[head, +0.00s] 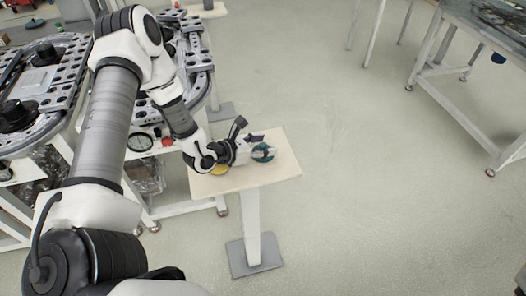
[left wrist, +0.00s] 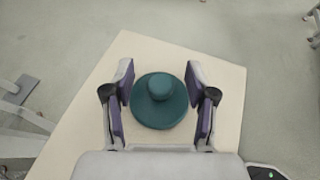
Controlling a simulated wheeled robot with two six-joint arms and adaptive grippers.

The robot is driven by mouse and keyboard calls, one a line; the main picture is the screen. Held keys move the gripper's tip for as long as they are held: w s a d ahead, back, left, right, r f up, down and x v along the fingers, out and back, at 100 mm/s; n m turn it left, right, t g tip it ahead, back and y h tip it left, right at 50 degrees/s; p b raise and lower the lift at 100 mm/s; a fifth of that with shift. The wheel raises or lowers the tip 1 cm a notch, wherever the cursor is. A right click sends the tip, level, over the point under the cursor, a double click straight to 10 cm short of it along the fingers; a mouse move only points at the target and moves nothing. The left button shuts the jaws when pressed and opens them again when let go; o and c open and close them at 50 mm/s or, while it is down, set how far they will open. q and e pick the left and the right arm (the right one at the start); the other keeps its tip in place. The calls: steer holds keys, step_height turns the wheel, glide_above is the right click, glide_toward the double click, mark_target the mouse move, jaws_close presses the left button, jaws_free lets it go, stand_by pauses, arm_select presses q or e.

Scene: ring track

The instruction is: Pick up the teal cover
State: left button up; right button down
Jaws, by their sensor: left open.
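The teal cover (left wrist: 160,112) is a round disc with a raised knob. It sits on a small pale table (left wrist: 172,52). In the left wrist view it lies between the two fingers of my open left gripper (left wrist: 161,100), with a narrow gap to each finger pad. In the head view the teal cover (head: 263,153) shows at the tip of my left gripper (head: 262,148), partly hidden by it. The table top (head: 282,167) also shows there. My right gripper is not in view.
A metal ring track (head: 60,85) on a white frame stands at the left. Another table (head: 480,50) stands at the upper right. The floor between is clear.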

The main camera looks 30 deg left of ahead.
arm_select(q)
jaws_close()
steer(key=shift+r, duration=0.1)
